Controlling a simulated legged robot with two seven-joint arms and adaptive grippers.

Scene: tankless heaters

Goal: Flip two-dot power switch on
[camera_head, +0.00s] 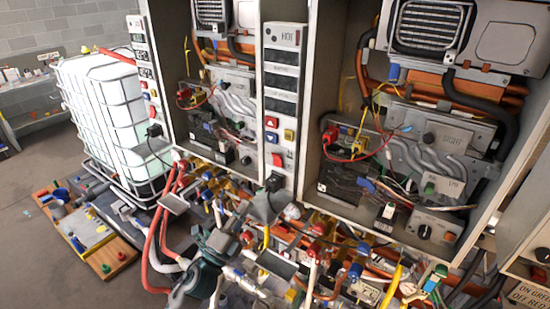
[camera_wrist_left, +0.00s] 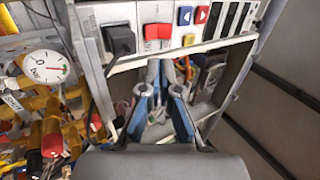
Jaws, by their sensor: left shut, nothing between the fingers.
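In the head view, one red rocker switch (camera_head: 277,160) sits low on the middle control strip, below a yellow button and above a black plug. A similar red switch (camera_head: 152,110) is on the left strip. No dot marks are legible, so I cannot tell which is the two-dot one. In the left wrist view a red switch (camera_wrist_left: 158,32) shows beside a black plug (camera_wrist_left: 119,39). My left gripper (camera_wrist_left: 160,72) is shut and empty, its blue-edged fingers below that switch in front of an open cabinet. My right gripper is not seen.
Pipes, valves and hoses crowd the space below the cabinets. A white caged tank (camera_head: 105,105) stands at the left. A sign (camera_head: 528,295) reads "ON GREEN OFF RED". A pressure gauge (camera_wrist_left: 46,66) is left in the wrist view. Floor (camera_head: 30,250) at lower left is clear.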

